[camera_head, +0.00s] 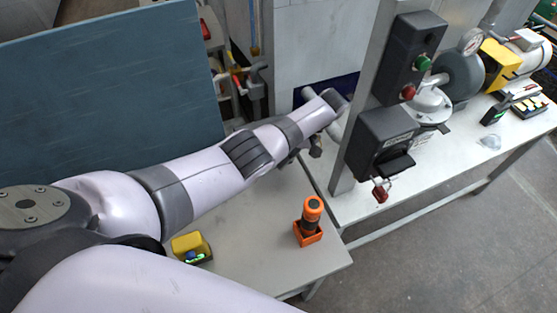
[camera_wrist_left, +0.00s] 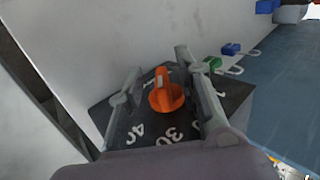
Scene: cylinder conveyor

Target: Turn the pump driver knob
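The orange pump driver knob (camera_wrist_left: 165,92) sits on a dark dial plate (camera_wrist_left: 120,117) with white numbers such as 30 and 40, seen in the left wrist view. My left gripper (camera_wrist_left: 160,65) is open, with one finger on each side of the knob. Whether either finger touches the knob I cannot tell. In the head view my left arm reaches from the left to the upper middle, and the left gripper (camera_head: 308,147) is mostly hidden by the arm. The knob is not visible in the head view. My right gripper is not in view.
In the head view an orange-and-black tool in an orange holder (camera_head: 308,238) and a yellow block (camera_head: 190,244) stand on the table (camera_head: 262,240). A control post (camera_head: 412,60) with green and red buttons stands right of the arm. A blue-grey panel (camera_head: 105,95) rises behind it.

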